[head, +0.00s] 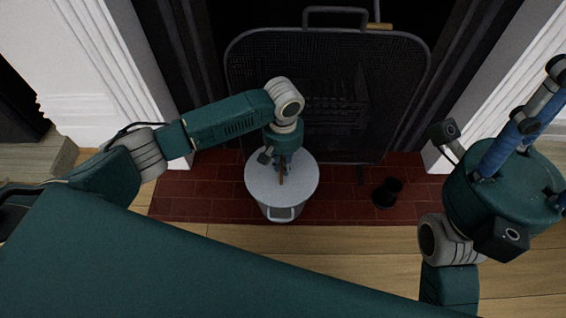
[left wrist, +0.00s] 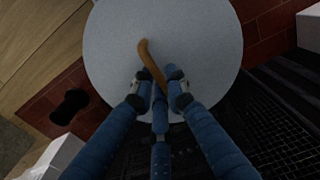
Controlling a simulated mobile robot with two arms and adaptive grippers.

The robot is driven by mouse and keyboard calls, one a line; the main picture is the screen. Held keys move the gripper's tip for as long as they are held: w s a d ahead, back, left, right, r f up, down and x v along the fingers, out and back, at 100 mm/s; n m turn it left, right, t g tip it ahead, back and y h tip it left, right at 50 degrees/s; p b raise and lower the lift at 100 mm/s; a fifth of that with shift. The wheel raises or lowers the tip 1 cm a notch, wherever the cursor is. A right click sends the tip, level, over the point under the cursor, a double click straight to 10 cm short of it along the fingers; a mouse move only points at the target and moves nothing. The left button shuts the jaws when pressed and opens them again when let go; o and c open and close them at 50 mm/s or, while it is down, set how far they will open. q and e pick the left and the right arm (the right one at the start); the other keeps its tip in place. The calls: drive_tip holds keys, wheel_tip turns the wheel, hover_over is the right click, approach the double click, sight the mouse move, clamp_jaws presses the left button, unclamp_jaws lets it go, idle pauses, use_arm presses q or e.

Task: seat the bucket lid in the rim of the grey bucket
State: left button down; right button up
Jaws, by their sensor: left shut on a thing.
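The bucket lid (head: 303,177) is a flat pale grey disc with a curved wooden handle. It covers the top of the grey bucket (head: 268,208), which stands on the red brick hearth with its side handle toward me. My left gripper (head: 284,166) is above the lid, its blue fingers shut on the handle. The left wrist view shows the lid (left wrist: 115,45) from above, with the handle (left wrist: 150,62) between the fingertips (left wrist: 160,82). The lid hides the bucket's rim, so I cannot tell whether it is seated. My right gripper (head: 545,85) is raised at the right, away from the bucket.
A black mesh fire screen (head: 400,90) with a top handle stands behind the bucket. A small black object (head: 387,192) is on the hearth (head: 225,187) to the right of it. Wooden floor (head: 350,240) lies in front. White fireplace surrounds flank both sides.

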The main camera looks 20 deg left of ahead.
use_arm(q)
drive_tip(key=c, duration=1.7)
unclamp_jaws()
drive_tip(key=shift+o, duration=0.2)
